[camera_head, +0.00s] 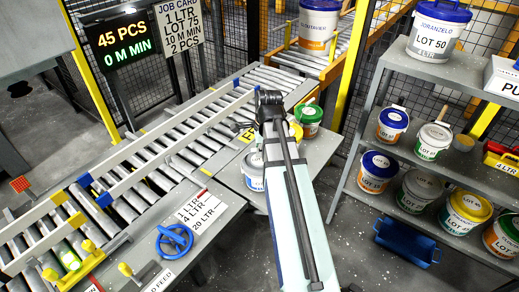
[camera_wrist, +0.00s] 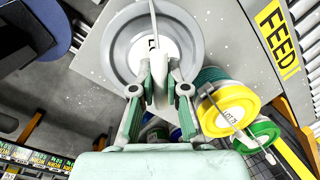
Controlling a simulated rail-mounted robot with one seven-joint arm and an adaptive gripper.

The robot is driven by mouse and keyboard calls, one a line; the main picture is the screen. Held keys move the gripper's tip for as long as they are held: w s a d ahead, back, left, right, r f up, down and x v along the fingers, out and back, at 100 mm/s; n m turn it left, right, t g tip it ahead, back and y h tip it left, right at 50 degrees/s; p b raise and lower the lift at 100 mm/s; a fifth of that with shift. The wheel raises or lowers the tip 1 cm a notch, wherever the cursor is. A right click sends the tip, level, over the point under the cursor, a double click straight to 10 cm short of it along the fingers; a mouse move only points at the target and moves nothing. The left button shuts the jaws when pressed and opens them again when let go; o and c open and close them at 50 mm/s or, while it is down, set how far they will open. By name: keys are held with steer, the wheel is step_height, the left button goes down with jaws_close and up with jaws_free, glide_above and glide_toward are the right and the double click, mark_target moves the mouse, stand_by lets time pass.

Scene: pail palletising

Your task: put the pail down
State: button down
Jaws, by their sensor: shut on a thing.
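A white pail with a pale grey lid and a lot label (camera_wrist: 120,48) fills the top middle of the wrist view, seen from above. My gripper (camera_wrist: 160,88) is over its near edge, with the fingers closed around its raised white handle. In the head view a white pail (camera_head: 253,173) with blue print shows beside my arm at the grey table, partly hidden; it looks like the same one. My arm hides the gripper there. I cannot tell whether the pail's base touches the tabletop (camera_wrist: 92,82).
A yellow-lidded pail (camera_wrist: 240,100) stands close to the right of the held pail, with a green-lidded pail (camera_wrist: 262,132) beyond it. A yellow FEED label (camera_wrist: 277,40) marks the table near the roller conveyor (camera_head: 190,135). Shelves (camera_head: 375,150) with several pails stand at the right.

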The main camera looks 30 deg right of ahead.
steer(key=shift+f, duration=0.1)
steer(key=c, duration=1.2)
jaws_free()
steer(key=r, duration=0.4)
steer(key=s+r+b, duration=0.1)
steer(key=r, duration=0.3)
steer(key=s+r+b, duration=0.1)
steer(key=r, duration=0.3)
steer(key=shift+d, duration=0.25)
